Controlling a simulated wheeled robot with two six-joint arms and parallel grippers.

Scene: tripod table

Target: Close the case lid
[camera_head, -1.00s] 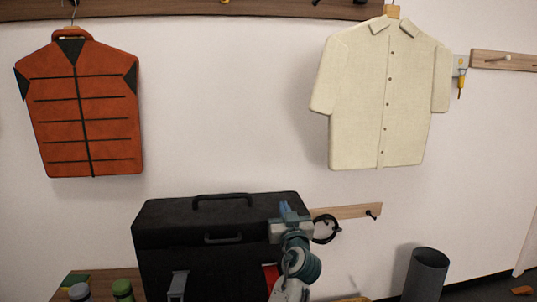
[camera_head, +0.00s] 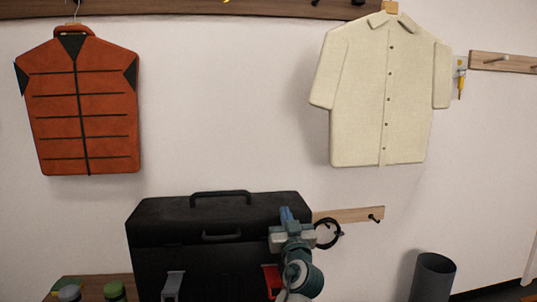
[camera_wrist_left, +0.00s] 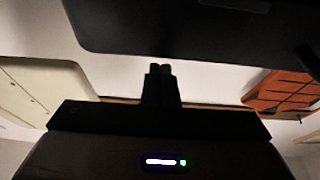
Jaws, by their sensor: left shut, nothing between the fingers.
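The black case (camera_head: 205,262) stands low in the middle of the head view, with one handle on top and another on its front. A grey latch (camera_head: 173,287) and a red part (camera_head: 270,279) show on its front. How far the lid (camera_head: 165,212) is open, I cannot tell. My right gripper is not in view.
An orange vest (camera_head: 85,110) and a cream shirt (camera_head: 360,100) hang on the wall above. A wooden peg rail (camera_head: 350,214) holds a black ring right of the case. Small containers (camera_head: 114,291) stand left of it on a wooden surface. A grey bin (camera_head: 433,278) is at lower right.

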